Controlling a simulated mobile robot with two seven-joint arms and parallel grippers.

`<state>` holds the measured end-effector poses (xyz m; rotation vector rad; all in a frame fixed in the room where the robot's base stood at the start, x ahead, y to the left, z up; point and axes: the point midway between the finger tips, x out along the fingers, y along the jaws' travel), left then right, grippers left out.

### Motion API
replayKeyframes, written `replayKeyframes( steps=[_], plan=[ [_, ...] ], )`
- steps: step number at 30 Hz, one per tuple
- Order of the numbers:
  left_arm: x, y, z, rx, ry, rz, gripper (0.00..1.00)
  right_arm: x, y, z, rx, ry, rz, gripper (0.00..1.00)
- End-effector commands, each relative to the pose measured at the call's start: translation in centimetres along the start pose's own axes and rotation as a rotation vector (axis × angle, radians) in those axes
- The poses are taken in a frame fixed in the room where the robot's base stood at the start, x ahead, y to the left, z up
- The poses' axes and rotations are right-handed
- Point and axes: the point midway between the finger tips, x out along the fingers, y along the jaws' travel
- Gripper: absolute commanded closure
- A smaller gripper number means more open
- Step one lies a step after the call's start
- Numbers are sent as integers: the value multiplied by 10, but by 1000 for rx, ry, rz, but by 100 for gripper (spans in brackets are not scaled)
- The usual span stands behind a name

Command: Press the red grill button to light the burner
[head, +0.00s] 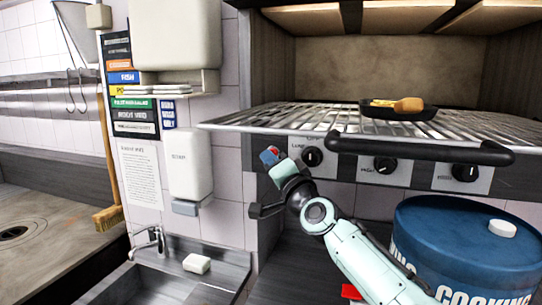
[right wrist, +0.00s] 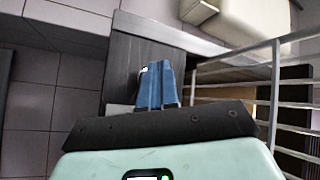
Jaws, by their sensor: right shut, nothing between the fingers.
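My right gripper (head: 270,157) is shut and empty, its blue fingers at the left end of the grill's front panel (head: 340,170). A small red spot (head: 276,150) shows right beside the fingertips. It may be the red button, mostly covered by the fingers; I cannot tell whether they touch it. In the right wrist view the shut blue fingers (right wrist: 157,88) point at a dark grey upright surface (right wrist: 140,40), with a small white patch at their tip; no red shows there. My left gripper is in neither view.
The grill rack (head: 240,120) juts out above the panel, holding a dark pan (head: 425,112) with food. A black handle bar (head: 420,150) crosses before the knobs (head: 386,165). A blue drum (head: 465,240) stands at lower right. A sink (head: 160,285) is at lower left.

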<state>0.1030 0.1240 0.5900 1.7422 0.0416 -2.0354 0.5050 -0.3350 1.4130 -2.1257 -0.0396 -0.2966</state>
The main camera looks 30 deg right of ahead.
Motion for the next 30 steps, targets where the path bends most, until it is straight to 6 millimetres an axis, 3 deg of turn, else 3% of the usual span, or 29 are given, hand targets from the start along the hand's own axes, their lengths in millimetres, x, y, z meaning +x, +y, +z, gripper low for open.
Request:
replayKeyframes(
  steps=[21, 30],
  plan=[
    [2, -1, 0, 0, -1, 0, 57, 4, 3, -4, -1, 2, 1, 100],
    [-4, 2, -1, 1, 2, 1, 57, -6, -5, 3, 0, 0, 0, 100]
  ],
)
